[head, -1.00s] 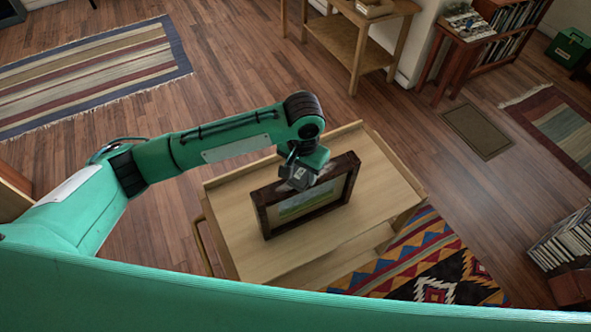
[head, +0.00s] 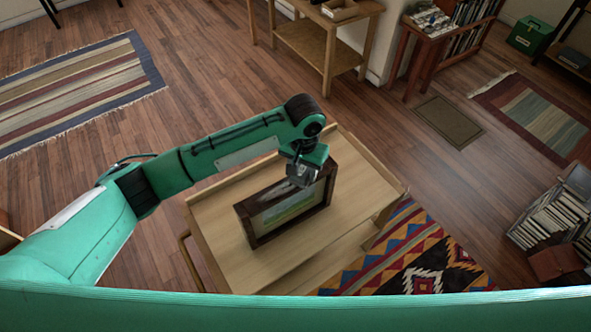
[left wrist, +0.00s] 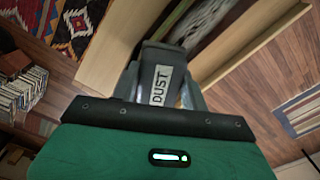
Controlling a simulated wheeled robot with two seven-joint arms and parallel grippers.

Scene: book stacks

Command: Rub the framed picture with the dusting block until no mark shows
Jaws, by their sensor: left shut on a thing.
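The framed picture (head: 287,211), a landscape with green in a thick dark frame, stands upright on the top of a light wood trolley (head: 257,273). My left gripper (head: 303,176) is at the upper right part of the picture, in front of its face. It is shut on the dusting block (left wrist: 160,88), a grey block with a white DUST label in the left wrist view. I cannot tell whether the block touches the picture. My right gripper is out of view.
The trolley top is bare around the frame. A patterned rug (head: 415,262) lies at the trolley's right. Wood floor is open at the left.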

